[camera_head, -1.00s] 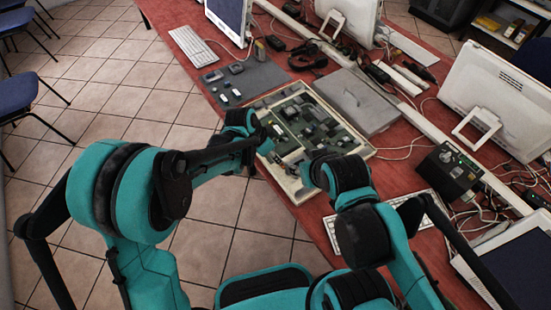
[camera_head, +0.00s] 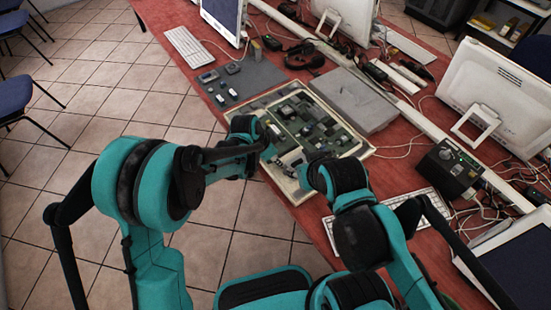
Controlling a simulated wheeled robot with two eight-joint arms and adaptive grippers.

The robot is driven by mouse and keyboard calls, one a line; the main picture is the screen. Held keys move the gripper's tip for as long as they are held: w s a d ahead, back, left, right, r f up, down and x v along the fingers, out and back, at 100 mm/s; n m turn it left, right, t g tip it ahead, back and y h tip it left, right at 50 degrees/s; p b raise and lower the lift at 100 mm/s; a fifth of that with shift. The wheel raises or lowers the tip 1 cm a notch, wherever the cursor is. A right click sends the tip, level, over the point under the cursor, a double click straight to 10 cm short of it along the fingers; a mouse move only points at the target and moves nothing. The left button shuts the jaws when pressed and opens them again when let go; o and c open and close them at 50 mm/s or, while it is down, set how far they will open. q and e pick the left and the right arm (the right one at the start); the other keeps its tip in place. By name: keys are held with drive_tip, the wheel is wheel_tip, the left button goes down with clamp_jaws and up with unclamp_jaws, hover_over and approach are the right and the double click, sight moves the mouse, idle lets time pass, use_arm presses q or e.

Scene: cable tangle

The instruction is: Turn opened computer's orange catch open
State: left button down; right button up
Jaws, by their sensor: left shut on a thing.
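The opened computer (camera_head: 357,141) is a flat, pale-rimmed tray with a green circuit board and dark and grey parts inside, lying on the red table. My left gripper (camera_head: 268,150) is at its near left side, low over the board, and is shut on a small part there. The fingers and arm hide that part. I cannot make out the orange catch in this view. My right gripper (camera_head: 303,172) is at the near right side of the tray, close to the left one. Its fingertips are too dark and small to show whether it is open.
A grey panel (camera_head: 352,100) lies just behind the computer. A dark mat (camera_head: 250,80) with small devices is to its left. A white keyboard (camera_head: 398,222) lies to the right, near my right arm. Monitors, cables and a black box (camera_head: 447,170) crowd the right.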

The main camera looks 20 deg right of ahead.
use_arm(q)
drive_tip(key=m, duration=0.1)
drive_tip(key=m+g, duration=0.1)
drive_tip(key=m, duration=0.2)
drive_tip(key=shift+w+m+g, duration=0.25)
drive_tip(key=shift+m+g, duration=0.05)
drive_tip(key=shift+g, duration=0.1)
drive_tip(key=m+g, duration=0.1)
drive_tip(key=m, duration=0.3)
drive_tip(key=shift+w+m+g, duration=0.2)
drive_tip(key=shift+m+g, duration=0.1)
drive_tip(key=shift+g, duration=0.1)
drive_tip(key=m, duration=0.2)
drive_tip(key=m+g+y, duration=0.1)
drive_tip(key=m, duration=0.1)
drive_tip(key=shift+w+d+m, duration=0.15)
drive_tip(key=shift+d+m, duration=0.05)
drive_tip(key=shift+m, duration=0.1)
drive_tip(key=shift+w+d+m+g+y+p, duration=0.1)
drive_tip(key=shift+m+g+y+p, duration=0.2)
drive_tip(key=shift+m, duration=0.75)
drive_tip(key=shift+d+m+g+y+p, duration=0.1)
drive_tip(key=shift+m+g+y, duration=0.3)
drive_tip(key=shift+m, duration=0.65)
drive_tip(key=c, duration=1.6)
unclamp_jaws()
